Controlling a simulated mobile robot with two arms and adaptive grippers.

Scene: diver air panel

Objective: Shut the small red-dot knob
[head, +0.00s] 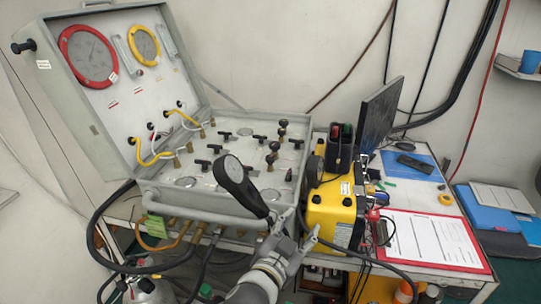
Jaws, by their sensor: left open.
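The open grey air panel (155,198) carries several black T-handles and knobs on its flat face. I cannot make out a red dot on any knob, so I cannot tell which is the small red-dot knob. My left gripper (300,223) is open and appears empty at the panel's front right corner, beside the yellow box. It is apart from the knobs I can see. My right gripper is not in view.
A yellow box (333,210) stands right of the panel, with a dark monitor (378,118) behind. A red clipboard (425,240) lies on the right. Hoses hang below the panel.

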